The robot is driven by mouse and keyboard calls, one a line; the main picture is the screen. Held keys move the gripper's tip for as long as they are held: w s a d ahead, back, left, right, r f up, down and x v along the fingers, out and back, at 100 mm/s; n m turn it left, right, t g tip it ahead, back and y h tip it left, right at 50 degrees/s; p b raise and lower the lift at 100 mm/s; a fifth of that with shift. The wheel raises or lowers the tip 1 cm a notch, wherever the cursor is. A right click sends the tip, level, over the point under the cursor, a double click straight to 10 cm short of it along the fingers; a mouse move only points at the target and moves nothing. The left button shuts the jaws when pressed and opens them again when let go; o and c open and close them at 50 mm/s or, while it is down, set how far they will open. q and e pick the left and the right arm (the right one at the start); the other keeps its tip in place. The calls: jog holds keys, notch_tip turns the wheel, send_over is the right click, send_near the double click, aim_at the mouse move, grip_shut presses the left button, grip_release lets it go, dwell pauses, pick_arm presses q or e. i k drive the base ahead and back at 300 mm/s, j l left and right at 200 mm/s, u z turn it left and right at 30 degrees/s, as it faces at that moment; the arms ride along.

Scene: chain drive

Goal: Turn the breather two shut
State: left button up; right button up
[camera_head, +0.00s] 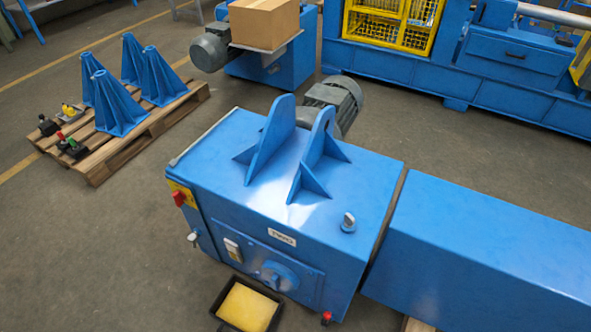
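A blue drive housing (290,245) stands in the middle of the camera_head view. A small grey fitting with an upright handle (348,222) sits on its top near the front right corner; it may be a breather. Another small grey handle (193,238) sticks out low on the left side, below a red knob on a yellow plate (180,197). No readable mark shows which is breather two, and I cannot tell whether either is open or shut. Neither of my grippers is in view.
Two blue lugs (268,140) rise from the housing top. A long blue guard (490,260) adjoins it on the right. A black tray with a yellow pad (222,322) lies at the front. A pallet (98,165) with blue stands is at the left. The floor between is clear.

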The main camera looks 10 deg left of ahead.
aim_at(350, 220)
jog(key=j+z, duration=0.15)
jog(key=z, duration=0.25)
jog(key=k+j+z, duration=0.1)
jog(key=z, duration=0.35)
jog(key=j+z, duration=0.15)
jog(key=z, duration=0.25)
jog(key=k+z, duration=0.15)
jog(key=z, duration=0.3)
jog(key=k+j, duration=0.1)
jog(key=k, duration=0.1)
